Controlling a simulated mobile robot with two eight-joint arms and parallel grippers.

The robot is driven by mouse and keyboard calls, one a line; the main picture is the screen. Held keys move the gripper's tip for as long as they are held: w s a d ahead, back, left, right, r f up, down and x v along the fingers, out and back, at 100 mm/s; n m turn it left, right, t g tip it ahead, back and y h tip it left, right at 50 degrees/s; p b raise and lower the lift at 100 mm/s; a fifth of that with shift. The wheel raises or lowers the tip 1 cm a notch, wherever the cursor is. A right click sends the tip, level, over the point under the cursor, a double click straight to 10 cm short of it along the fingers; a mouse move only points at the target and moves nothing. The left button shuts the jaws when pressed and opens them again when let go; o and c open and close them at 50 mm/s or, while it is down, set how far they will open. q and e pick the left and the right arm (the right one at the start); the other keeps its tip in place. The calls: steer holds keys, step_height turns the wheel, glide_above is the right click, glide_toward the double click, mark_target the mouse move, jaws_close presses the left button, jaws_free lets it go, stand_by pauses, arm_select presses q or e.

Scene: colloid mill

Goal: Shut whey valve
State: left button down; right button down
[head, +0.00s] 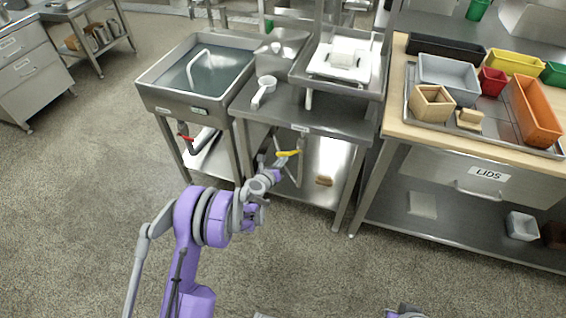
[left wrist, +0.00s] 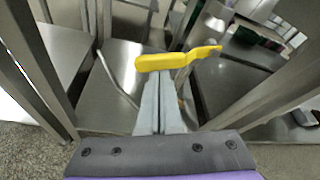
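A valve with a yellow lever handle (head: 288,153) is under the front edge of the middle steel table, on the drain pipe below the press. In the left wrist view the yellow handle (left wrist: 178,61) lies roughly level across the picture. My left gripper (head: 277,165) is at the handle. In the left wrist view its two grey fingers (left wrist: 160,85) are close together, their tips at the handle's left part. The handle runs across both fingers rather than between them. Whether they touch it I cannot tell. Only a bit of my right arm shows at the bottom edge.
A red-handled valve (head: 186,137) hangs under the water-filled sink (head: 200,105) to the left. Table legs stand on both sides of my left gripper. A white ladle (head: 263,91) lies on the middle table (head: 320,115). A wooden-topped bench (head: 480,145) with bins stands right.

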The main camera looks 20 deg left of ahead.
arm_select(q)
steer(key=shift+a+r+m+y+b, duration=0.35)
steer(key=shift+r+m+y+b, duration=0.35)
steer(key=shift+m+b, duration=0.25)
steer(key=shift+a+r, duration=0.15)
steer(key=shift+r, duration=0.35)
